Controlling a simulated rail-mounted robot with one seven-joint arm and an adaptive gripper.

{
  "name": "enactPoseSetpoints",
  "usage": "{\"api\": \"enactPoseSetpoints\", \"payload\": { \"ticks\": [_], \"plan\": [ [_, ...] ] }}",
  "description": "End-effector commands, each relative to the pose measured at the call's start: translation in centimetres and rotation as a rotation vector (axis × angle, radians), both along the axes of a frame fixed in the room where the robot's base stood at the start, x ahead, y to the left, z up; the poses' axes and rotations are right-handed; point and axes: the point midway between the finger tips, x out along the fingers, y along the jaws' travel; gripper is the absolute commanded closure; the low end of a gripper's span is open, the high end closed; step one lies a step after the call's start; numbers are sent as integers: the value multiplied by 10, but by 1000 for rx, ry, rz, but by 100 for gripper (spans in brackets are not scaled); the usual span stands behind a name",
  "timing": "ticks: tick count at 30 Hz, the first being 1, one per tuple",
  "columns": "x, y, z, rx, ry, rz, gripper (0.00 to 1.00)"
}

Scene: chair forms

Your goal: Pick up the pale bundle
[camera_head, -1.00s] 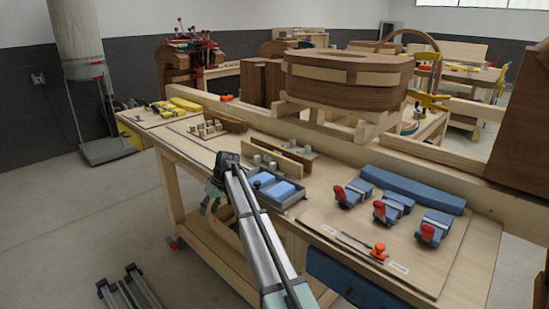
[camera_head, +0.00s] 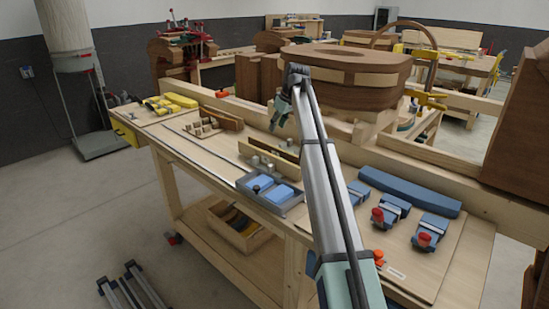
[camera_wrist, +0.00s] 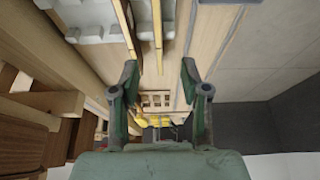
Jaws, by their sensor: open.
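I cannot make out for certain a pale bundle in either view. My gripper (camera_head: 281,112) is raised above the far side of the workbench, in front of the curved wooden form. In the wrist view my gripper (camera_wrist: 160,78) is open, with its two fingers wide apart and nothing between them.
A grey tray (camera_head: 292,207) with blue blocks stands near the front edge. Blue clamps (camera_head: 430,228) with red knobs lie to the right. The big wooden form (camera_head: 350,78) rises behind. A crate (camera_head: 240,238) sits on the lower shelf. Yellow tools (camera_head: 172,102) lie at the far left.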

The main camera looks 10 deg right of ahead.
Motion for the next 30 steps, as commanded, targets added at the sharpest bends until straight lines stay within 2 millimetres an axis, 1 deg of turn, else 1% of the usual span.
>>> {"api": "enactPoseSetpoints", "payload": {
  "ticks": [9,15,19,26,30],
  "plan": [
    [18,15,-56,0,4,1,54],
    [29,22,-87,0,1,0,54],
    [32,24,-97,0,1,0,54],
    [36,25,-105,1,1,0,54],
    [41,25,-118,1,3,0,54]
  ]
}}
